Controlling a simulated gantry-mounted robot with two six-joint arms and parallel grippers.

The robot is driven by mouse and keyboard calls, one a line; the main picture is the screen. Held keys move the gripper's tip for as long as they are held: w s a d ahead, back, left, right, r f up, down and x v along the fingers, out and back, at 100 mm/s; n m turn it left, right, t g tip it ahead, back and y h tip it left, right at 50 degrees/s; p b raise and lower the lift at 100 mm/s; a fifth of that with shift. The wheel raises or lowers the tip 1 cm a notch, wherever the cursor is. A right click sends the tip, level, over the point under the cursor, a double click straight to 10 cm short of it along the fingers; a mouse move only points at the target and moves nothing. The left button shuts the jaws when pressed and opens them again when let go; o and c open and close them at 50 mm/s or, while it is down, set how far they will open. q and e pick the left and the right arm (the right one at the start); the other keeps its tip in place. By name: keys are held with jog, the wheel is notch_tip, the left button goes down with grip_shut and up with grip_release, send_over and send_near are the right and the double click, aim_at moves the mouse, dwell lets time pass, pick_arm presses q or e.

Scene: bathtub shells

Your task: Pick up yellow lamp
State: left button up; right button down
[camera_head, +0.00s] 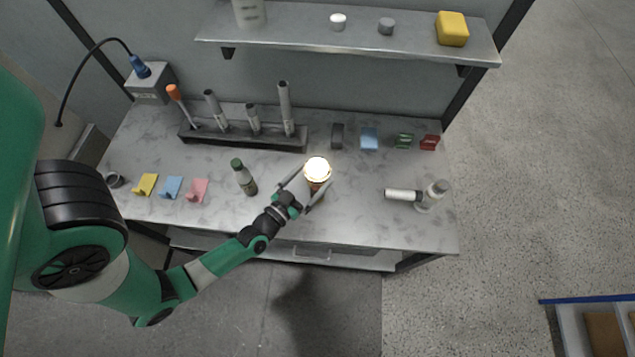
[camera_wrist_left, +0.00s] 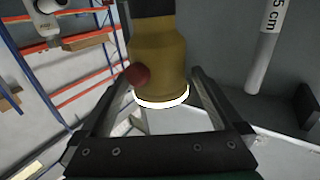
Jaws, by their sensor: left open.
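The yellow lamp (camera_head: 317,171) stands on the grey workbench, its round top glowing white. In the left wrist view the lamp (camera_wrist_left: 160,60) shows a yellow body, a red knob on its side and a bright ring at one end. My left gripper (camera_head: 309,184) is open, with one finger on each side of the lamp. In the wrist view both fingers flank the body, with visible gaps; I cannot tell whether either one touches it. The gripper and the glow partly hide the lamp's lower part in the head view. My right gripper is not in view.
A white device (camera_head: 405,195) is at the right. A shelf (camera_head: 360,40) overhangs the back. Bench between lamp and device is clear.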

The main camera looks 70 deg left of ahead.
aim_at(324, 165)
pick_arm(q)
jog(key=x, duration=0.5)
jog(key=shift+w+r, duration=0.1)
jog(key=shift+c, duration=0.2)
grip_shut()
